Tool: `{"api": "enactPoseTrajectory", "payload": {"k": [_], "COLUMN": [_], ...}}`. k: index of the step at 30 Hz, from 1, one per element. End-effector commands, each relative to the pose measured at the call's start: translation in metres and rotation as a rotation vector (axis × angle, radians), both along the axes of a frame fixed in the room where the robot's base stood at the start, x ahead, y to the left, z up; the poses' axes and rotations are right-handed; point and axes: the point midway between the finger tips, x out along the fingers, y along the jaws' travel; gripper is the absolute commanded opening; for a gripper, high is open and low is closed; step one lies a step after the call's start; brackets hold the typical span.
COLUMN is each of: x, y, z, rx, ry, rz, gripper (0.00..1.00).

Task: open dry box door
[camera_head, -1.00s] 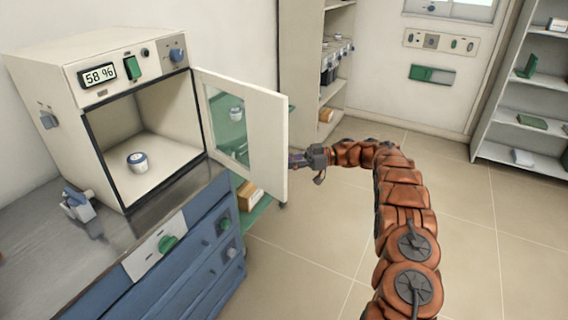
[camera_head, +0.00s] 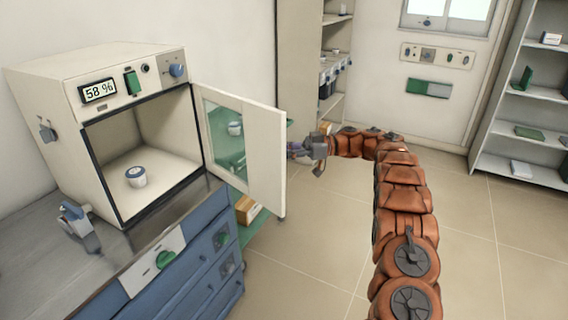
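The dry box (camera_head: 108,141) stands on the counter at the left, with a display reading 58 % on its top front. Its door (camera_head: 267,160), a pale frame with a glass pane, stands wide open, swung out to the right. A small white jar with a blue lid band (camera_head: 136,176) sits inside on the floor of the box. My gripper (camera_head: 293,151) is at the outer right side of the door, close to its free edge. Its fingertips are partly hidden behind the door, so I cannot tell whether they touch it or are open or shut.
The blue drawer cabinet (camera_head: 199,262) with a metal top (camera_head: 45,262) is under the box. Shelves stand at the back (camera_head: 336,62) and right (camera_head: 520,105). The tiled floor (camera_head: 310,245) is clear.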

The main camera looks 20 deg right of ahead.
Motion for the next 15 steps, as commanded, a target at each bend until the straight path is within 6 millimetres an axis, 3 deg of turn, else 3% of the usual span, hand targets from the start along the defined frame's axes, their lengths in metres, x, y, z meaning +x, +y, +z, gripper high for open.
{"api": "enactPoseTrajectory", "payload": {"k": [12,15], "x": [-0.0003,0.0005], "y": [-0.0002,-0.0007], "z": [0.0087,0.0096], "rx": [0.000,0.000], "ry": [0.002,-0.001], "rz": [0.000,-0.004], "gripper": [0.25,0.16]}}
